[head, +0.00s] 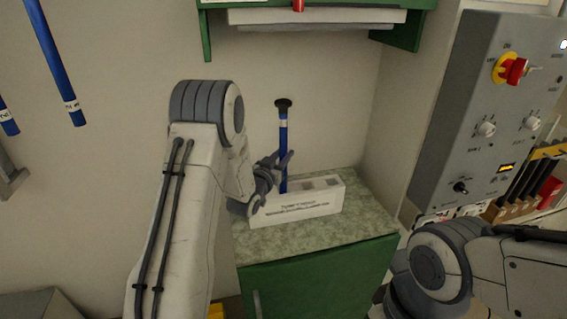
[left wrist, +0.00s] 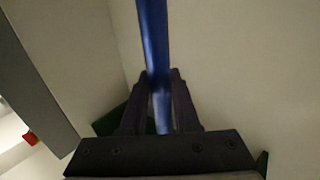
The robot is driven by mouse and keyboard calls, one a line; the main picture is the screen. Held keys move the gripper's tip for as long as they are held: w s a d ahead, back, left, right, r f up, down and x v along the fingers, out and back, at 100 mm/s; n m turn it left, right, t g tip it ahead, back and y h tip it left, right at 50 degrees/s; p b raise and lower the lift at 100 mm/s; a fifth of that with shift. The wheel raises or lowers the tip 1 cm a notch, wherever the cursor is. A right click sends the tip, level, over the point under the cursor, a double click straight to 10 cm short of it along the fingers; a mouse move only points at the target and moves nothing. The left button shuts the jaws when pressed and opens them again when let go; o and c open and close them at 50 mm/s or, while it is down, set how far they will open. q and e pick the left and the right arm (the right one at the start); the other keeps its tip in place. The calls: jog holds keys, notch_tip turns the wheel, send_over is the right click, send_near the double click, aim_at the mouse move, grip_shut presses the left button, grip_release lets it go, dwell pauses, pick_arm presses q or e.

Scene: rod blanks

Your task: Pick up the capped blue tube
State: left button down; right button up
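The capped blue tube (head: 283,135) stands upright at the white labelled block (head: 296,205) on the green cabinet. It has a black cap and a pale band near the top. Its lower end meets the block's top; how deep it sits is hidden. My left gripper (head: 277,165) is at the tube's lower half, just above the block, with a finger on each side. In the left wrist view the blue tube (left wrist: 155,40) runs between the two fingers of the left gripper (left wrist: 161,85), which look closed against it. My right gripper is not in view; only my right arm shows at lower right.
A green shelf (head: 207,35) hangs above the tube. A grey control panel (head: 480,115) with knobs and a red switch is at right, beside a rack of dark bars (head: 525,178). Two blue tubes (head: 55,65) are on the left wall. The cabinet top (head: 355,222) is free around the block.

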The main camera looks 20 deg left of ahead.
aim_at(283, 120)
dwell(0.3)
pick_arm(q)
jog(key=shift+s+r+b, duration=0.15)
jog(key=shift+r+b, duration=0.15)
jog(key=shift+b, duration=0.15)
jog(key=r+b, duration=0.1)
jog(key=r, duration=0.4)
jog(key=r+b, duration=0.1)
jog(key=r, duration=0.5)
jog(key=shift+s+d+r, duration=0.1)
jog(key=shift+s+d, duration=0.05)
jog(key=shift+d, duration=0.05)
jog(key=s+d+b, duration=0.8)
jog(key=s+d, duration=0.2)
jog(key=s, duration=0.6)
jog(key=shift+d, duration=0.4)
